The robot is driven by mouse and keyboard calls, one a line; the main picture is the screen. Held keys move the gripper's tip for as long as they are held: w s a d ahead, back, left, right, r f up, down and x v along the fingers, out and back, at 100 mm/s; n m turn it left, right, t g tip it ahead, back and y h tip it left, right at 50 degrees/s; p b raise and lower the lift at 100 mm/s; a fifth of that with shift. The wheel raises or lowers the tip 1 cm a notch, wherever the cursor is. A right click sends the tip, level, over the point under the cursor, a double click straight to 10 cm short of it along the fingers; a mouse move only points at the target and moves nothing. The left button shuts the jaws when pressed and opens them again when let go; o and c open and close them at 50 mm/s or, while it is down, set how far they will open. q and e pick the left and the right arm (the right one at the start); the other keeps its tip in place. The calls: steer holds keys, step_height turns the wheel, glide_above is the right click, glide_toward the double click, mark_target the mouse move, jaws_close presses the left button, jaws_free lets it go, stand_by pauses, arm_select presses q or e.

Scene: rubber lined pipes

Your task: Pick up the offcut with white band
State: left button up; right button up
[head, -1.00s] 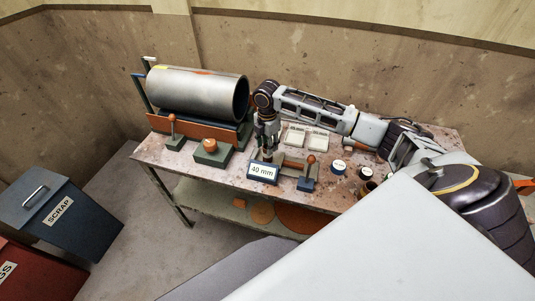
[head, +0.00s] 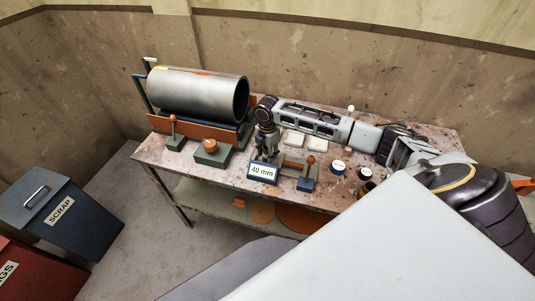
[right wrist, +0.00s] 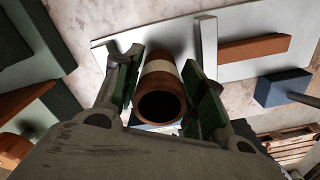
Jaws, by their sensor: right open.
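The offcut with the white band (right wrist: 161,68) is a short brown tube with a dark open bore, seen end-on in the right wrist view. It lies between the two fingers of my right gripper (right wrist: 160,62). The fingers are open, one on each side of it, and I cannot tell whether either touches. In the head view my right gripper (head: 267,143) points down at the bench, just behind the "40 mm" sign (head: 262,173). The offcut cannot be made out there. My left gripper is not in view.
A large grey pipe (head: 195,93) rests in a cradle on the bench's left. An orange-topped block (head: 210,150), a blue block (head: 306,184), pale trays (head: 293,139) and small pots (head: 338,167) stand around my gripper. A scrap bin (head: 62,215) stands at left.

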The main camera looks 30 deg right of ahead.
steer(key=shift+f, duration=0.25)
steer(key=shift+r, duration=0.1)
steer(key=c, duration=0.9)
jaws_close()
steer(key=shift+r+b, duration=0.35)
steer(key=shift+r, duration=4.65)
